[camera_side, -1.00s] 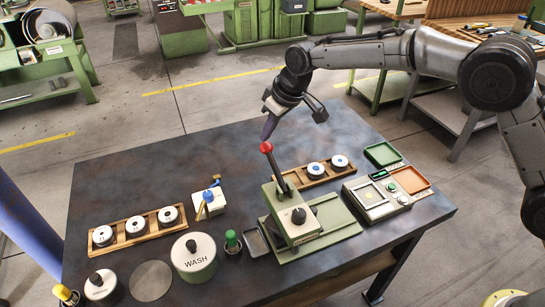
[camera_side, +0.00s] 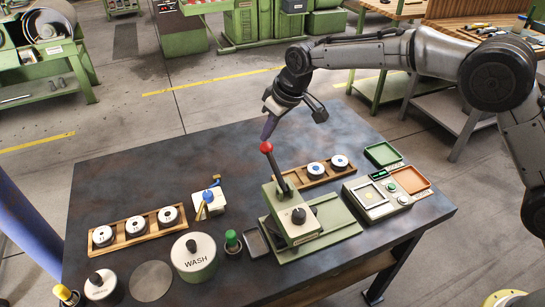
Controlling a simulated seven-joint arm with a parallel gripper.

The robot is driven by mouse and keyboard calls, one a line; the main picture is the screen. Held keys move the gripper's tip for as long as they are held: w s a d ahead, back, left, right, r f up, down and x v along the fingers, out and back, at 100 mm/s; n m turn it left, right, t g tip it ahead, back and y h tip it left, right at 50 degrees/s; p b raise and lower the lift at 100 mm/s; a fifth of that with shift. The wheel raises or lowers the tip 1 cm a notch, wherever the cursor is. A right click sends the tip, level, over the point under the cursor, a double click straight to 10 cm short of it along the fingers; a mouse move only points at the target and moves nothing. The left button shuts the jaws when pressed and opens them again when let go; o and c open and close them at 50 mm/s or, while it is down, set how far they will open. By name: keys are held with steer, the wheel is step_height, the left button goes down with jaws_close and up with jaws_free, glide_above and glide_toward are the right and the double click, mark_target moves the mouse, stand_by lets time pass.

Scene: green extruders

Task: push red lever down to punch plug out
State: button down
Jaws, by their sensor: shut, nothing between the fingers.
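The lever has a red ball knob (camera_side: 266,147) on a dark shaft (camera_side: 275,168) and stands raised, leaning up and left from the green press (camera_side: 293,213). The press sits on a green base plate (camera_side: 340,225) on the dark table. My gripper (camera_side: 268,132) is shut and empty, pointing down just above the red knob. Whether its tips touch the knob, I cannot tell. I cannot make out the plug in this view.
A wooden rack (camera_side: 316,173) with dark-rimmed discs is behind the press. A scale (camera_side: 377,198) is to its right, beside green (camera_side: 383,154) and orange (camera_side: 410,179) trays. A small dark tray (camera_side: 256,241), a green-capped bottle (camera_side: 232,240) and a WASH pot (camera_side: 195,257) are to its left.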

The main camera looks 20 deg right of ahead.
mark_target(272, 148)
steer(key=shift+f, duration=0.1)
step_height(272, 148, down, 7)
steer(key=shift+s+r, duration=0.1)
stand_by(0.6)
steer(key=shift+r, duration=0.1)
stand_by(0.4)
steer(key=shift+r, duration=5.05)
